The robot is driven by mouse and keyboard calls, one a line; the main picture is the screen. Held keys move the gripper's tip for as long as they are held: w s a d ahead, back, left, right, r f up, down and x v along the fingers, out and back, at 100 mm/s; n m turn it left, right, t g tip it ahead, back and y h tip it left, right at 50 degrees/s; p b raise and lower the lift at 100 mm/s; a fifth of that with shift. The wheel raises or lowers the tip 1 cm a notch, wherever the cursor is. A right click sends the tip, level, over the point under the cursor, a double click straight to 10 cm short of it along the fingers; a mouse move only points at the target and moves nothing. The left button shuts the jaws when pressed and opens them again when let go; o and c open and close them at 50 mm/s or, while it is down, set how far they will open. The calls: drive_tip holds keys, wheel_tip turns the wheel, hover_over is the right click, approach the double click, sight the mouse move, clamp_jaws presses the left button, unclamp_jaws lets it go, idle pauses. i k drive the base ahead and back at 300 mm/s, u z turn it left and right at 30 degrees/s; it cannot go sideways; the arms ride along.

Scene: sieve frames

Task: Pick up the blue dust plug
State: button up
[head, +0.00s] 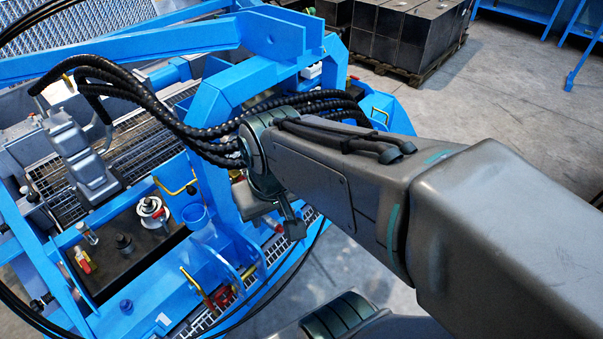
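A small dark-blue round piece (126,306), which looks like the blue dust plug, stands on the blue frame at the lower left of the head view. It is just past the front corner of a dark flat surface (150,262). My arm reaches in from the right. What looks like my gripper (280,216) hangs below the arm's far joint, up and to the right of the plug and well apart from it. It is small and partly hidden by the arm, so its fingers and any opening between them are unclear.
On the dark surface stand a white-and-red fitting (152,210), a black knob (124,243) and a red-handled part (83,262). Yellow handles, red valve parts (222,297), blue beams and black hoses crowd the space.

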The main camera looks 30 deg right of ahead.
sight(126, 305)
drive_tip(key=u, duration=1.2)
drive_tip(key=k, duration=0.35)
drive_tip(key=u, duration=0.1)
drive_tip(key=i, duration=0.95)
drive_tip(key=z, duration=0.55)
